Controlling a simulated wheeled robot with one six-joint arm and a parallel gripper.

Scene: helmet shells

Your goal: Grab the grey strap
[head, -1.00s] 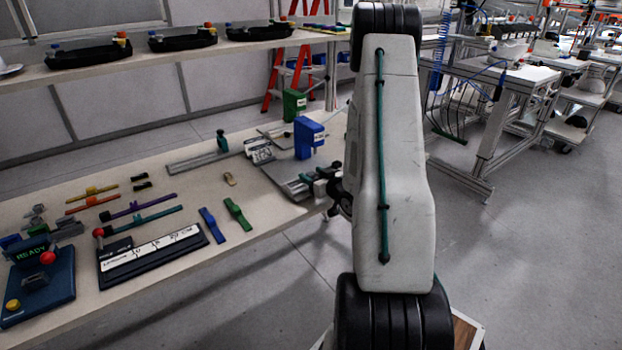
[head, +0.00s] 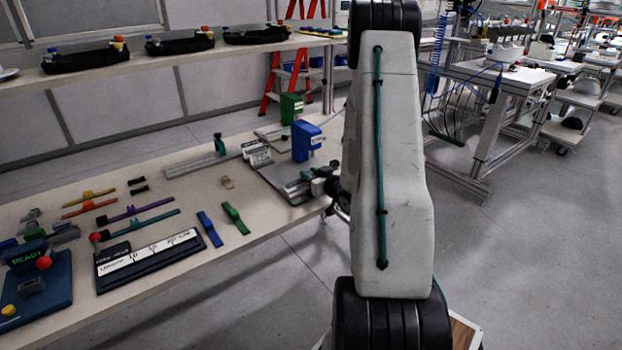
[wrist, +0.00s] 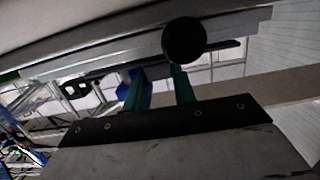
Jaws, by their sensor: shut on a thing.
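In the wrist view, my gripper (wrist: 160,77) has its two green fingers against the underside of a long dark-grey strip (wrist: 120,67), apparently the grey strap. The fingers are shut on it, with a gap between them; the exact grip is hard to make out. A round black knob (wrist: 185,41) sits just by the fingertips. A grey fixture plate (head: 275,172) with a blue block (head: 306,141) stands beside that place.
The table (head: 160,268) holds coloured straps, including a purple strap (head: 135,211) and a green strap (head: 235,219), a length gauge board (head: 150,262) and a blue READY box (head: 38,290). A shelf (head: 180,57) with black trays runs behind.

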